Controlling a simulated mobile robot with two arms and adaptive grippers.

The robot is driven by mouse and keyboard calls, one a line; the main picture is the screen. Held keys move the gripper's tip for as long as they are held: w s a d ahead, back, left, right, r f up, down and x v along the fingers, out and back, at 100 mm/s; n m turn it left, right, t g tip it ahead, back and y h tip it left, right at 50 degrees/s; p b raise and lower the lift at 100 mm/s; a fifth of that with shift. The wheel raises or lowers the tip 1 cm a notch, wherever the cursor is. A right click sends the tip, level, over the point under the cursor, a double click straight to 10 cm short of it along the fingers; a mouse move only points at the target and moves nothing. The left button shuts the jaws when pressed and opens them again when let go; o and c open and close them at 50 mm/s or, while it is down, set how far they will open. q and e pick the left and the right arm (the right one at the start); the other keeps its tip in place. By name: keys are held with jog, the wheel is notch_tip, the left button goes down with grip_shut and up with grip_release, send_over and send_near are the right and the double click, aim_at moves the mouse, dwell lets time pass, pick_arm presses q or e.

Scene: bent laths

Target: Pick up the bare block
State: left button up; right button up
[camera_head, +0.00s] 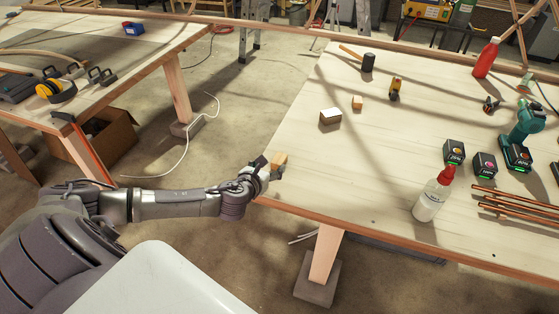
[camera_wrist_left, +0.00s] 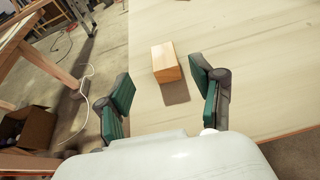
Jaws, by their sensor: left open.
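A bare wooden block (camera_head: 280,159) lies near the left edge of the right-hand workbench (camera_head: 390,190). In the left wrist view the block (camera_wrist_left: 166,63) is a plain light-brown cuboid on the pale bench top, its shadow falling towards me. My left gripper (camera_head: 267,167) is right by this block in the head view, partly overlapping it. In the left wrist view the green-padded fingers (camera_wrist_left: 163,95) are spread apart, with nothing between them. The block is beyond the fingertips, roughly centred on the gap. My right gripper is in neither view.
A white-topped block (camera_head: 330,117) and a small wooden block (camera_head: 357,103) lie further back. A mallet (camera_head: 368,62), a red bottle (camera_head: 486,58), a white bottle with red cap (camera_head: 430,198), a drill (camera_head: 522,130), batteries and copper pipes (camera_head: 520,204) stand or lie rightward. The bench middle is clear.

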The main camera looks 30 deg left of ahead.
aim_at(278, 160)
pick_arm(q)
jog(key=shift+x, duration=1.2)
jog(key=shift+d+f+p+x, duration=0.1)
jog(key=shift+p+x, duration=0.15)
jog(key=shift+x, duration=1.05)
jog(key=shift+d+f+p+x, duration=0.1)
jog(key=shift+p+x, duration=0.15)
jog(key=shift+x, duration=1)
jog(key=shift+c, duration=0.4)
jog(key=c, duration=1.1)
